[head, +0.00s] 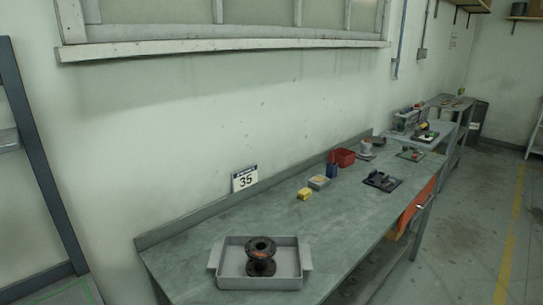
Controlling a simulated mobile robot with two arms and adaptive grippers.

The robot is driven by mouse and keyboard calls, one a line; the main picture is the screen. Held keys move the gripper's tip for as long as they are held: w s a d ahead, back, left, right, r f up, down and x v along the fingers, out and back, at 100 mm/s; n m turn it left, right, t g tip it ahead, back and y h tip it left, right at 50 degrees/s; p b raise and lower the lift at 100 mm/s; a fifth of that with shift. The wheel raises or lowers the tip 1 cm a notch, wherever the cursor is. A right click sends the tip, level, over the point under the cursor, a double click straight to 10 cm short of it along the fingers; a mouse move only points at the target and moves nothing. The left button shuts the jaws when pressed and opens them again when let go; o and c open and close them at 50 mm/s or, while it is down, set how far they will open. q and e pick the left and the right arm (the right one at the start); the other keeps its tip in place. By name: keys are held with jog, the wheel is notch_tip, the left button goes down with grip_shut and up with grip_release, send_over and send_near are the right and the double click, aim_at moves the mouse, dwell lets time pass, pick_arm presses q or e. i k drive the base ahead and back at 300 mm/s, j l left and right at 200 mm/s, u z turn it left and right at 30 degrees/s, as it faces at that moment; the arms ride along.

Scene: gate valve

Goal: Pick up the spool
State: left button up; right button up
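A dark flanged spool (261,256) stands upright in a light grey tray (290,281) at the near end of the workbench in the head view. The tray has a sloping handle or lip at each side. Neither of my grippers shows in this view.
The long grey workbench (240,220) runs along the wall away from me. A yellow object (305,193), a small box (318,182), a red bin (343,157) and a dark fixture (382,180) lie farther along. A "35" sign (245,179) stands at the back edge. Floor at right is clear.

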aim_at(260, 250)
jog(key=j+z, duration=0.25)
jog(key=z, duration=0.2)
jog(key=j+z, duration=0.4)
jog(key=l, duration=0.1)
